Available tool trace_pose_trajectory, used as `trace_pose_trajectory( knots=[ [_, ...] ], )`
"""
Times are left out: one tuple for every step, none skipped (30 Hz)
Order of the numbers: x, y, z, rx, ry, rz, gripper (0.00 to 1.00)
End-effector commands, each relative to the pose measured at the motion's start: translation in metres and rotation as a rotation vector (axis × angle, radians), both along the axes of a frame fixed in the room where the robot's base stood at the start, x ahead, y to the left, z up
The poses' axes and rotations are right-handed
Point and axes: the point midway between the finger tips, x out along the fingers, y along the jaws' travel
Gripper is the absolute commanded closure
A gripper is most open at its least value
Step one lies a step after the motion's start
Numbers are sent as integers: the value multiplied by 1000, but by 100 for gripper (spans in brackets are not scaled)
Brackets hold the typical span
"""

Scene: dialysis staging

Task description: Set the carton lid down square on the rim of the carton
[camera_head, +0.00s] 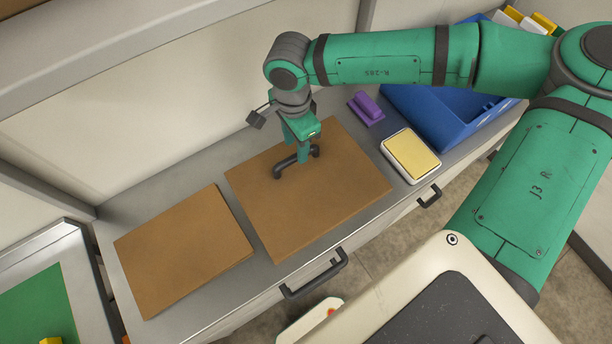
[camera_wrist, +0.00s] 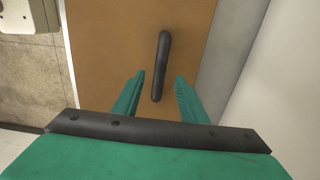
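A flat brown panel with a dark bar handle, which looks like the carton lid (camera_head: 345,195), lies on the grey counter or on something low that it hides. The handle (camera_head: 284,168) stands up from its far left part and also shows in the wrist view (camera_wrist: 162,60). My gripper (camera_head: 303,158) points down at the handle. In the wrist view its two green fingers (camera_wrist: 160,92) are apart, one on each side of the handle's near end, with gaps visible. A second brown slab (camera_head: 185,248) lies to the left; no open carton or rim is visible.
Right of the lid are a purple block (camera_head: 366,106), a white-edged box with a yellow top (camera_head: 411,157) and a blue bin (camera_head: 440,115). A wall rises behind the counter. Dark drawer handles (camera_head: 315,278) stick out in front. A green surface (camera_head: 38,310) is at lower left.

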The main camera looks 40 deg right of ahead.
Motion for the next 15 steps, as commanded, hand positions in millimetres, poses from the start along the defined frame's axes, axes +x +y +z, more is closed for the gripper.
trace_pose_trajectory(
  knots=[
    [0, 0, -4, 0, 0, 1, 61],
    [0, 0, -5, 1, 0, 1, 61],
    [0, 1, -7, 1, 0, 1, 61],
    [0, 1, -8, 1, 0, 1, 61],
    [0, 1, -10, 2, 0, 1, 61],
    [0, 1, -14, 2, 0, 1, 61],
    [0, 1, -18, 3, 0, 1, 61],
    [-1, 2, -22, 3, 1, 0, 61],
    [-1, 2, -28, 4, 0, 0, 61],
    [-1, 2, -32, 4, 0, 0, 61],
    [-1, 2, -37, 4, 1, 0, 61],
    [-1, 2, -42, 4, 0, 0, 61],
    [-1, 2, -46, 3, -1, -1, 61],
    [-1, 1, -49, 3, 0, -1, 61],
    [-1, 1, -53, 3, 0, -2, 61]
  ],
)
